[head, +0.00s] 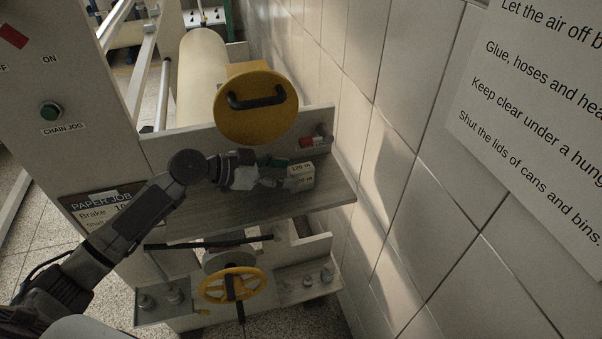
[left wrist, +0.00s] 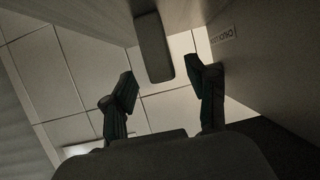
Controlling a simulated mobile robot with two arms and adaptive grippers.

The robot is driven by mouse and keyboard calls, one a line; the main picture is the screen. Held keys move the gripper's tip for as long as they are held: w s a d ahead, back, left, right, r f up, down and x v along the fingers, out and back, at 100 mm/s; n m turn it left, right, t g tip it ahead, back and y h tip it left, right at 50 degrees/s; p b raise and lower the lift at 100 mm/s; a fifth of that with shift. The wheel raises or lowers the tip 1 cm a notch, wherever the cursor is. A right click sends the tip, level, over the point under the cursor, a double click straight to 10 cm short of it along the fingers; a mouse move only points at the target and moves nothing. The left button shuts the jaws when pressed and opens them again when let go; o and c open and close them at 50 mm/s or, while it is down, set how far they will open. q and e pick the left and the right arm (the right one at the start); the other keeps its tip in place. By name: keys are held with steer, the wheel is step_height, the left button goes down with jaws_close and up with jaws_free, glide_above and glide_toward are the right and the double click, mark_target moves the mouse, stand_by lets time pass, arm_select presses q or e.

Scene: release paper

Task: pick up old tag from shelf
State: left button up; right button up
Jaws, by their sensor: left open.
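A small cream tag block (head: 301,177) with dark print, partly reading "120 m", sits on the grey shelf (head: 215,213) near its right end. I take it for the old tag. My left gripper (head: 277,178) reaches over the shelf from the left, its fingers close to the tag's left side. In the left wrist view the two fingers (left wrist: 163,85) are spread apart. A dark, shaded block (left wrist: 152,47), likely the tag, shows ahead between them and apart from both. My right gripper is in neither view.
A yellow disc with a black handle (head: 256,103) caps the pale roll (head: 203,72) above the shelf. A red-ended part (head: 313,141) lies behind the tag. A yellow handwheel (head: 231,285) is below. The tiled wall (head: 375,160) closes off the right.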

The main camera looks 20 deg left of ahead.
mark_target(301, 172)
arm_select(q)
steer(key=p+x, duration=0.1)
steer(key=x, duration=0.1)
steer(key=p+x, duration=0.1)
steer(key=shift+w+d+r, duration=0.1)
steer(key=shift+w+d, duration=0.2)
steer(key=shift+w+d+f, duration=0.3)
steer(key=shift+f, duration=0.05)
steer(key=c, duration=1)
steer(key=shift+s, duration=0.1)
jaws_close()
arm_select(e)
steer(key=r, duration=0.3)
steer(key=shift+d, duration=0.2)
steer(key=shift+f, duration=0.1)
